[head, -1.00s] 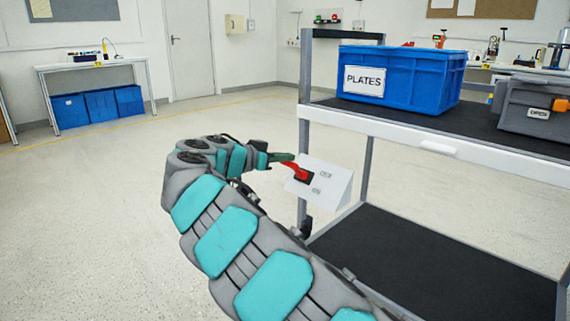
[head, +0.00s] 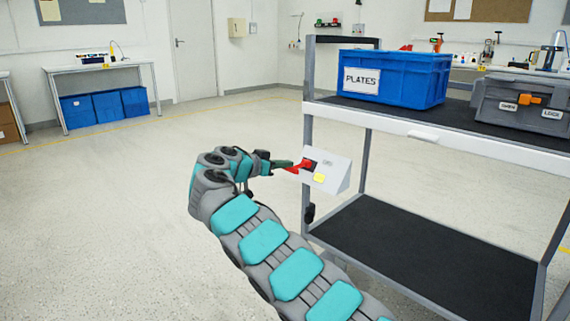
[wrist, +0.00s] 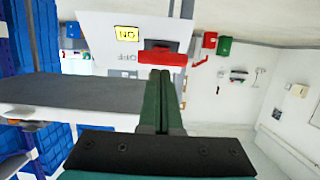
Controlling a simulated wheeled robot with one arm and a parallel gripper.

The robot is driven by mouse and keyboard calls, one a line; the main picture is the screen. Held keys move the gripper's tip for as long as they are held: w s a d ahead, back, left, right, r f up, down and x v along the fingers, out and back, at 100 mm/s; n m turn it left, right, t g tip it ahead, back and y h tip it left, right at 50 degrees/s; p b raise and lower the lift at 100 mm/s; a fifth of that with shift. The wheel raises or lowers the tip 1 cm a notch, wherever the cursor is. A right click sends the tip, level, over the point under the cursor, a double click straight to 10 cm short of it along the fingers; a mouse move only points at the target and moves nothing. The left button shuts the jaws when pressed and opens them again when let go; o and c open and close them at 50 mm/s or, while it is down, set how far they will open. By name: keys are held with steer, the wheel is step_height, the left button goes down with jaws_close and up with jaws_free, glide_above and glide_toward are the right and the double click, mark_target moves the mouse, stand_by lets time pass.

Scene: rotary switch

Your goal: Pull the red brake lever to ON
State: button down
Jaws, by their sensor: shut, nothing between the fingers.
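The red brake lever (head: 299,168) projects from a dark slot on a white sloped switch box (head: 338,172) fixed to the cart's left post. Its outer end now tilts down, toward the lower label. In the wrist view the red lever (wrist: 163,57) lies across my fingertips. The ON label (wrist: 126,34) is lit yellow and the OFF label (wrist: 127,59) is grey. My gripper (head: 290,164) is shut and empty, its green fingers right at the lever. In the wrist view the fingers (wrist: 160,75) overlap the lever's edge; I cannot tell whether they touch it.
The cart has a white-edged upper shelf (head: 455,142) holding a blue PLATES bin (head: 415,85) and a grey case (head: 520,100). Its dark lower shelf (head: 420,255) is bare. The floor (head: 110,220) left of the cart is clear. A bench with blue bins (head: 105,106) stands far behind.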

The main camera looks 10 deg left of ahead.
steer(key=shift+s+a+f+b, duration=0.1)
steer(key=shift+s+f+b, duration=0.05)
steer(key=shift+f+b, duration=0.65)
steer(key=shift+s+a+f+b, duration=0.15)
steer(key=shift+f+b, duration=0.45)
steer(key=shift+f, duration=0.4)
steer(key=shift+w+d+r, duration=0.1)
steer(key=shift+r, duration=0.5)
steer(key=s+a+f, duration=0.3)
steer(key=s+a, duration=0.2)
steer(key=s, duration=0.2)
steer(key=shift+a+f, duration=0.3)
